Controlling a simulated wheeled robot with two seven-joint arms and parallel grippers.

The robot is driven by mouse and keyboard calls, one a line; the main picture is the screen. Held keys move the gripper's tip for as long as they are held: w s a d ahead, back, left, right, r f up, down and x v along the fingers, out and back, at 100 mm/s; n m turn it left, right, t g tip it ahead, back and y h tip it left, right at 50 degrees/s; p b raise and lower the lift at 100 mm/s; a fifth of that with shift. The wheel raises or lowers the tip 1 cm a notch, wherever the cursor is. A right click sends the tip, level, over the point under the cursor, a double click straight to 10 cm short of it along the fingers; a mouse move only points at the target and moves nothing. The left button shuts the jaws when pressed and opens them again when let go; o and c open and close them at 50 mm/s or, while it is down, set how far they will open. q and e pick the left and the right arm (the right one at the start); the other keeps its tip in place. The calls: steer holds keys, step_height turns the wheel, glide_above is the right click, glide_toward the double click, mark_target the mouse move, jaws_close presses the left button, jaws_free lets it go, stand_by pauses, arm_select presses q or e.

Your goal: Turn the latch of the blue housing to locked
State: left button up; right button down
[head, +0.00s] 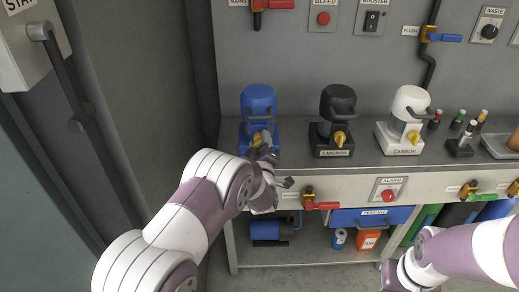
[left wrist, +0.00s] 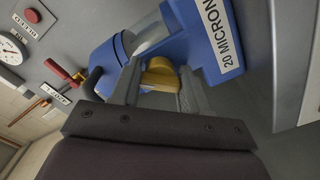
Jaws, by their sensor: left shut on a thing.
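The blue housing (head: 259,103) stands at the left end of the grey bench, with a handle on its front. Its yellow latch (head: 262,137) is low on the front, partly hidden by my left gripper (head: 264,150). In the left wrist view the blue housing (left wrist: 190,45) carries a "20 MICRON" label, and the yellow latch (left wrist: 160,73) sits between the two fingers. My left gripper is shut on the latch. The latch's exact angle is hard to tell. My right gripper (head: 388,276) is low at the right, largely cut off, and its fingers are unclear.
A black housing (head: 338,108) and a white housing (head: 408,105) with yellow latches stand to the right on the bench. A grey wall closes the left side.

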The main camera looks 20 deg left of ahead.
arm_select(q)
steer(key=n+b, duration=0.2)
steer(key=f+n+b, duration=0.1)
steer(key=n+b, duration=0.2)
steer(key=shift+d, duration=0.15)
steer(key=shift+r+n+b, duration=0.2)
steer(key=shift+n+b, duration=1.35)
steer(key=shift+n, duration=0.15)
steer(key=shift+r, duration=0.1)
steer(key=o, duration=1)
steer(key=shift+o, duration=0.3)
steer(key=shift+d+r, duration=0.1)
steer(key=shift+s+r, duration=0.1)
